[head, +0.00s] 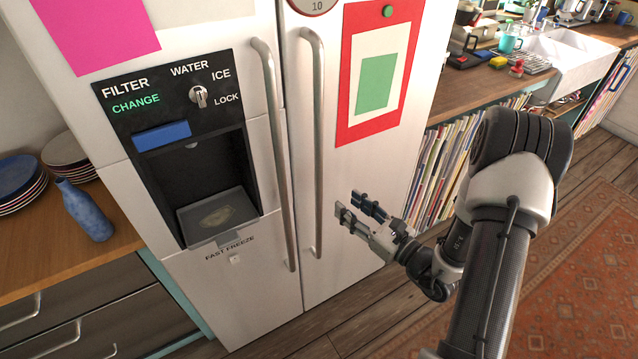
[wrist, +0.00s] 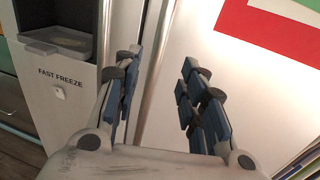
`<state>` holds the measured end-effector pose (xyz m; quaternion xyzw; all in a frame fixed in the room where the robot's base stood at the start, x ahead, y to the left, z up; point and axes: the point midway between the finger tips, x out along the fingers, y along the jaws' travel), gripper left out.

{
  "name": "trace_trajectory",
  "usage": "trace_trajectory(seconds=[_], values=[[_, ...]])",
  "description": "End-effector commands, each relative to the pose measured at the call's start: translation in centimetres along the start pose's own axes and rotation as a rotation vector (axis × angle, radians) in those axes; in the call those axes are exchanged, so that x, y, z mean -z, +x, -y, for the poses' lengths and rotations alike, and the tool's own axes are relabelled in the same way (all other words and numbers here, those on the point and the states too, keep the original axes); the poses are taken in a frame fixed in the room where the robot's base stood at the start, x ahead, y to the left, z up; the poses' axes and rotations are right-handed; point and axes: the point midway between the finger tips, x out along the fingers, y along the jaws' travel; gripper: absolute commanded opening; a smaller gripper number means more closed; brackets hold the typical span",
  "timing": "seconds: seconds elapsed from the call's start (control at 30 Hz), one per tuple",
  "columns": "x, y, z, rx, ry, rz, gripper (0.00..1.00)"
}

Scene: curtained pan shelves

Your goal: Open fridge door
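The white fridge has two doors side by side. The left door (head: 215,300) has a water and ice dispenser, and the right door (head: 350,240) carries a red-framed picture. The long metal left handle (head: 277,150) and right handle (head: 320,150) run upright near the seam, and both doors look shut. My gripper (head: 347,204) is open and empty, just right of the right handle's lower part in the head view. In the wrist view, the right handle (wrist: 156,60) appears between the open fingers (wrist: 161,62), with no contact visible.
A wooden counter (head: 40,240) with plates and a blue bottle (head: 85,210) stands left of the fridge. Another counter (head: 450,90), with records below, stands to the right. A rug (head: 570,250) lies on the wooden floor. Open floor lies in front of the fridge.

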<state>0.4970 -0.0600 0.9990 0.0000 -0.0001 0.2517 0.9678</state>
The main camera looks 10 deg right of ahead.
Motion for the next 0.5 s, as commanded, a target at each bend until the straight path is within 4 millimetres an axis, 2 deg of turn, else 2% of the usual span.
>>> trace_trajectory(seconds=[0.03,0.3,0.5], values=[[0.1,1.3,-0.2,-0.007,-0.003,0.002,0.38],[0.1,7.2,-0.2,-0.006,-0.002,0.002,0.38],[0.1,10.4,-0.2,-0.005,-0.002,0.001,0.38]])
